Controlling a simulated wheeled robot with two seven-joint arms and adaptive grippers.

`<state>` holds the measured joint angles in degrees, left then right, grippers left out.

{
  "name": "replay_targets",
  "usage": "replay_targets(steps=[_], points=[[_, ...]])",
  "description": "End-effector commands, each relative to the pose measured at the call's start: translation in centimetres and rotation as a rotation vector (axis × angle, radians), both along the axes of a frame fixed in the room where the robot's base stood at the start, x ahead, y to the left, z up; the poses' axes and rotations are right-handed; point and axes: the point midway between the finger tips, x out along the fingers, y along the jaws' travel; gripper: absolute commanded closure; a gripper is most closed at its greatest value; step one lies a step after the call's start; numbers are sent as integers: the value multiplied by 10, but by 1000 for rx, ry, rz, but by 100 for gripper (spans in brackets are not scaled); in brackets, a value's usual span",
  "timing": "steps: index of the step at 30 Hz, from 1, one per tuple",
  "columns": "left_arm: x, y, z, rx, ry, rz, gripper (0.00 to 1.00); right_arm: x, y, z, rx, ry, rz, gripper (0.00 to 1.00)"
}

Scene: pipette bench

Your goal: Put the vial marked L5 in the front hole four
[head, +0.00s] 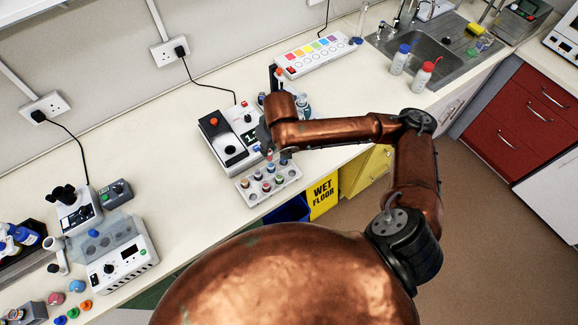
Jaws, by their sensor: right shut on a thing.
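A pale rack (262,200) stands near the front edge of the bench and holds several small vials with coloured caps. Holes at the ends of its front row look dark and empty. My right gripper (268,149) is over the back right side of the rack, pointing down. It is shut on a small vial (270,156), partly hidden by the fingers, at or just above the back row. The labels are too small to read, so I cannot tell which vial is L5. My left gripper is not in view.
A white device with a display (226,148) stands right behind the rack. A multicoloured panel (312,55), bottles (400,58) and a sink (430,50) are farther back right. Another device (122,264) stands at the left. Bench left of the rack is clear.

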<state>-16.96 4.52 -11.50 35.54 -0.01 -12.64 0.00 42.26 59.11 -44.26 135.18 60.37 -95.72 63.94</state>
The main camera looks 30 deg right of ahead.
Motion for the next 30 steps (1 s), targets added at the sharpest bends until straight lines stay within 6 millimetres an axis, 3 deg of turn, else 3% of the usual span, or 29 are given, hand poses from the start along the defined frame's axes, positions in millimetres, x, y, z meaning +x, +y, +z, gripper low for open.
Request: replay_targets(steps=[1, 3, 11, 18, 24, 30], points=[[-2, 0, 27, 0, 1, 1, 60, -13, -3, 11, 2, 7, 51, 100], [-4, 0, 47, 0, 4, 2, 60, -27, -5, 12, 4, 8, 134, 100], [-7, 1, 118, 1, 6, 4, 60, -86, -11, 19, 8, 9, 441, 100], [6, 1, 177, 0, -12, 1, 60, -143, -14, 36, 11, 8, 698, 100], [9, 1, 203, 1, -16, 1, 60, -172, -15, 46, 10, 4, 830, 100], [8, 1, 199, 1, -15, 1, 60, -176, -17, 42, 5, 1, 875, 100]])
